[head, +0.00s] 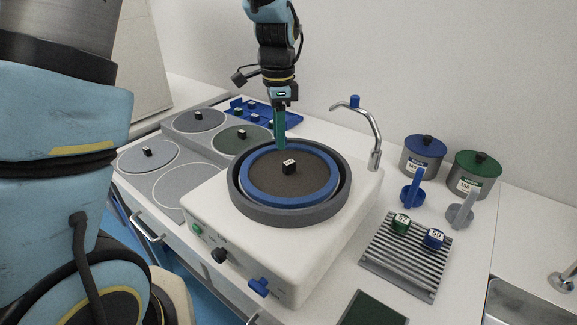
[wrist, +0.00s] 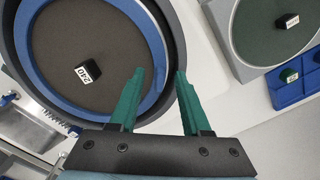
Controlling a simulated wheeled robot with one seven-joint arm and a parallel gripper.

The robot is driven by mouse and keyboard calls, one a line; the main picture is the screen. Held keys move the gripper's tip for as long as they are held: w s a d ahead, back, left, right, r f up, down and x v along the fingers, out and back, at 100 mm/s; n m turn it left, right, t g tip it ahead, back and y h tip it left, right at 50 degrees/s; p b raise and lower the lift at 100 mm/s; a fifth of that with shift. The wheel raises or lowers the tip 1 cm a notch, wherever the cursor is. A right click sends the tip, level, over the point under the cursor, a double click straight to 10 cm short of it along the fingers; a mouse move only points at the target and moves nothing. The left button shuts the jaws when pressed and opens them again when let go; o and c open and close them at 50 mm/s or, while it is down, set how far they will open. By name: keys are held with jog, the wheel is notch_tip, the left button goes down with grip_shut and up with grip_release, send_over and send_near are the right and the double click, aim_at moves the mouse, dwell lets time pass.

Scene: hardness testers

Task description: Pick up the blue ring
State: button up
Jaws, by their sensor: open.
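The blue ring (head: 288,202) lies around the dark round disc (head: 262,184) inside the grey bowl (head: 240,208) of the white machine. It also shows in the wrist view (wrist: 156,48). My gripper (head: 281,147) points down at the ring's far edge, with its green fingers open and empty. In the wrist view the fingertips (wrist: 159,72) are on either side of the ring's band, the left one over the disc side and the right one over the bowl side. I cannot tell how deep the tips reach or whether they touch the ring.
A small black block (head: 289,167) labelled 240 sits on the disc. A curved tap (head: 371,120) stands right of the bowl. Grey discs with blocks (head: 199,121) lie left. A blue tray (head: 262,112) is behind, and a ribbed rack (head: 400,258) and lidded pots (head: 423,155) are right.

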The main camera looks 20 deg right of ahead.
jog(key=shift+c, duration=0.4)
grip_shut()
